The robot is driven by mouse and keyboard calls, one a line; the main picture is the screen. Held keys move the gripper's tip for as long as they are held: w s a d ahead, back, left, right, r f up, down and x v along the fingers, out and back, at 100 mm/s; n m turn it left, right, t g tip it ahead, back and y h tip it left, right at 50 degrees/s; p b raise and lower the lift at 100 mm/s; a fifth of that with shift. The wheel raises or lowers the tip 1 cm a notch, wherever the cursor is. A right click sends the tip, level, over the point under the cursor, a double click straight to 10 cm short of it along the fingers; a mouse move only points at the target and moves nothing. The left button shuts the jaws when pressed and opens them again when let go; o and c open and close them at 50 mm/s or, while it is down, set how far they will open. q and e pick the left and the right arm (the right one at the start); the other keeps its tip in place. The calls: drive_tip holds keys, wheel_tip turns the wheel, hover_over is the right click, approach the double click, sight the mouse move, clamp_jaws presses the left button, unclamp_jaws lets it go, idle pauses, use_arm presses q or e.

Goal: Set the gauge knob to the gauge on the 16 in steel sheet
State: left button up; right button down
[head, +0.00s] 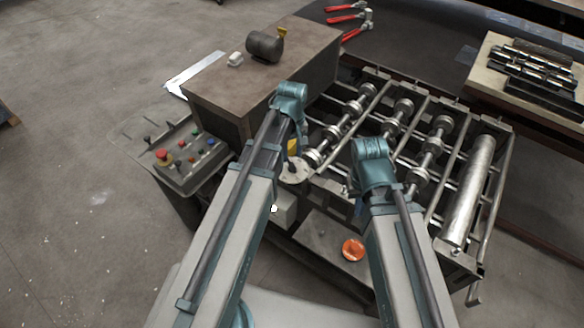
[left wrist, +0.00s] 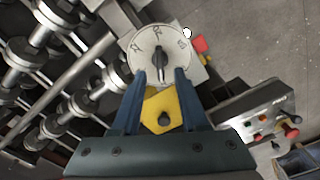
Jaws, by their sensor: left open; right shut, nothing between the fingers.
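The gauge dial (left wrist: 158,54) is a pale round plate with dark marks around its rim and a dark knob (left wrist: 159,60) at its middle. In the head view the dial (head: 295,171) sits at the near left corner of the roller machine. My left gripper (left wrist: 160,76) is open, its two blue fingers on either side of the knob's near end; whether they touch it is unclear. A yellow piece (left wrist: 160,110) with a dark hub shows between the fingers. My right gripper (head: 360,207) is shut and empty, partly hidden below its wrist. I cannot make out a labelled 16 in steel sheet.
The roller machine (head: 482,170) fills the right of centre. A control box (head: 185,155) with coloured buttons stands left of the dial. A brown bench (head: 215,85) behind holds a dark cylinder (head: 264,46). Floor at left is clear.

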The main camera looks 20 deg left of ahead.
sight(292, 163)
use_arm(q)
wheel_tip(292, 163, down, 4)
drive_tip(key=b, duration=0.3)
clamp_jaws()
